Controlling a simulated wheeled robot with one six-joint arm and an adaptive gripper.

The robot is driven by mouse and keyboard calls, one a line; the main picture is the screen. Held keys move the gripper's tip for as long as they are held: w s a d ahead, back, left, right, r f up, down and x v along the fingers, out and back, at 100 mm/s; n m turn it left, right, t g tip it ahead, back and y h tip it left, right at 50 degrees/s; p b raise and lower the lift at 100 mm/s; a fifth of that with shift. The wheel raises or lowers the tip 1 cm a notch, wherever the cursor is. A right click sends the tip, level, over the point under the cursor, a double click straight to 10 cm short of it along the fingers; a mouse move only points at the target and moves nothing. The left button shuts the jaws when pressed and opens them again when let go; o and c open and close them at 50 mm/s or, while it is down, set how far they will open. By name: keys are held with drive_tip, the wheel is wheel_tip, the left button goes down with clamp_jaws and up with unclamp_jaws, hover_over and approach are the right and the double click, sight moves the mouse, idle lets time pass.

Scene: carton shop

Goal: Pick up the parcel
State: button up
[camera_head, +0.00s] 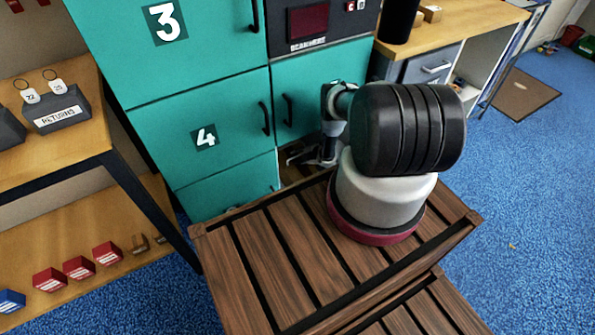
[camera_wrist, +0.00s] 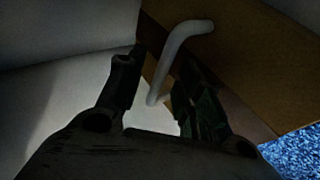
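My gripper (camera_head: 302,156) is low in front of the teal lockers, partly hidden by my arm. In the wrist view its two dark fingers (camera_wrist: 155,85) are apart, with a pale bent bar (camera_wrist: 178,55) between and beyond their tips. The bar is fixed to a brown panel (camera_wrist: 245,55); I cannot tell whether the fingers touch the bar. No parcel can be made out clearly. A small tan patch (camera_head: 292,173) shows just below my gripper, and I cannot tell what it is.
A shelf unit (camera_head: 90,140) with a returns box (camera_head: 57,112) and red blocks (camera_head: 78,267) is at left. A wooden desk (camera_head: 470,22) stands at right. Blue floor (camera_head: 530,230) is open at right.

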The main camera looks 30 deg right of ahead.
drive_tip(key=shift+c, duration=0.2)
clamp_jaws()
drive_tip(key=shift+r, duration=0.2)
